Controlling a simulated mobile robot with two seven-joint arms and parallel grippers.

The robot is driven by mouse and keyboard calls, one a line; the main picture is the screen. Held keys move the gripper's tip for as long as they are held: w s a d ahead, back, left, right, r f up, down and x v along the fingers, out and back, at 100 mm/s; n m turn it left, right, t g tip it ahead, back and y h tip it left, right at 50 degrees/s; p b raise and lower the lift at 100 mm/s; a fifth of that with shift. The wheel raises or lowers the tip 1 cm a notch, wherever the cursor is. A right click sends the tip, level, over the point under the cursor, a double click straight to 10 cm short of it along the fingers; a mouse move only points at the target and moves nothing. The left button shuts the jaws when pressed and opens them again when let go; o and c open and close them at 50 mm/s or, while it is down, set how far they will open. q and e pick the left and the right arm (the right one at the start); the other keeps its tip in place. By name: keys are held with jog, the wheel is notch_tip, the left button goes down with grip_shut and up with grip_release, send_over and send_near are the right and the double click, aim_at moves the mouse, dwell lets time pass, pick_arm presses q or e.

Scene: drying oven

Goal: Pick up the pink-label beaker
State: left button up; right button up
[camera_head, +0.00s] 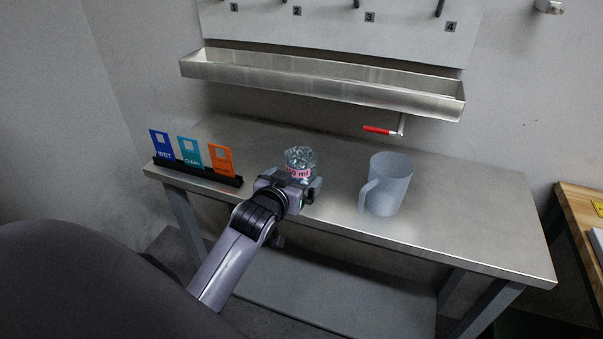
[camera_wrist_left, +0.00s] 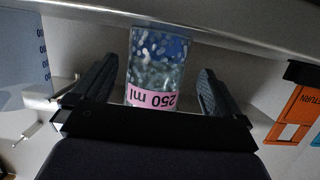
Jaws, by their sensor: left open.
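The pink-label beaker (camera_head: 299,159) is clear glass with a pink band reading 250 ml. It stands on the metal table (camera_head: 460,205), near the middle. In the left wrist view the beaker (camera_wrist_left: 158,62) shows upside down between the two fingers of my left gripper (camera_wrist_left: 160,88). The fingers are open, with a gap visible on both sides of the glass. In the head view my left gripper (camera_head: 297,182) is at the near side of the beaker and hides its lower part. My right gripper is not in view.
A grey-blue jug (camera_head: 393,185) stands right of the beaker. A black rack (camera_head: 198,172) with blue, teal and orange cards is at the left. A metal trough (camera_head: 320,82) and a red-handled lever (camera_head: 380,130) are on the wall behind. The table's right end is clear.

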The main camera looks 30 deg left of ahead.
pick_arm(q)
jog(key=shift+d+x, duration=0.1)
jog(key=shift+x, duration=0.85)
jog(key=shift+d+x, duration=0.15)
jog(key=shift+x, duration=0.8)
jog(key=c, duration=1.1)
jog(key=shift+r, duration=0.2)
jog(key=shift+c, duration=0.2)
